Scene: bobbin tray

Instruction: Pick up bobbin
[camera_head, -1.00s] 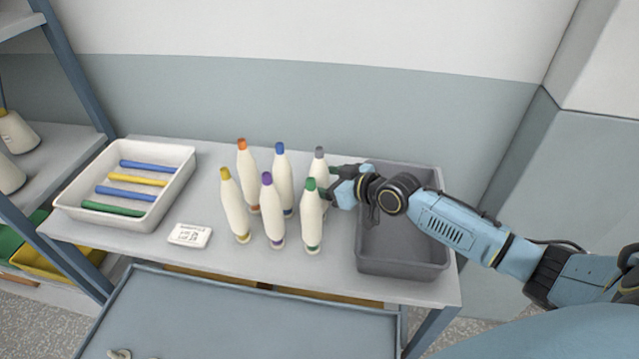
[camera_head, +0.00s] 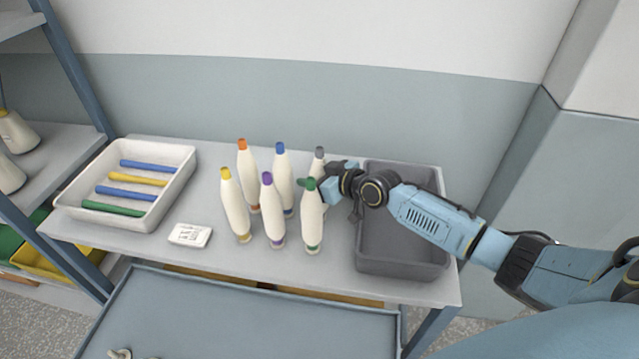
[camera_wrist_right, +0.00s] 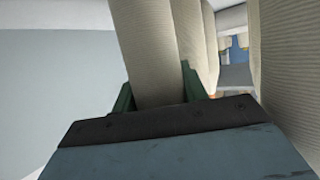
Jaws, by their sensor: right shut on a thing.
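Several cream bobbins with coloured tips stand upright in a cluster on the shelf. They are the orange-tipped (camera_head: 248,180), blue-tipped (camera_head: 281,182), yellow-tipped (camera_head: 235,207), purple-tipped (camera_head: 271,214), green-tipped (camera_head: 311,222) and grey-tipped (camera_head: 318,166) bobbins. My right gripper (camera_head: 322,180) reaches in from the right at the grey-tipped bobbin, at the back right of the cluster. In the right wrist view its green fingers (camera_wrist_right: 158,90) are on both sides of a cream bobbin (camera_wrist_right: 148,45), shut on it. The grey-tipped bobbin's lower part is hidden in the head view. My left gripper is not in view.
A grey bin (camera_head: 405,266) stands right of the bobbins, under my right arm. A white tray (camera_head: 150,215) with coloured tubes stands at the left. A white label card (camera_head: 190,235) lies between. Other bobbins stand close to the gripper.

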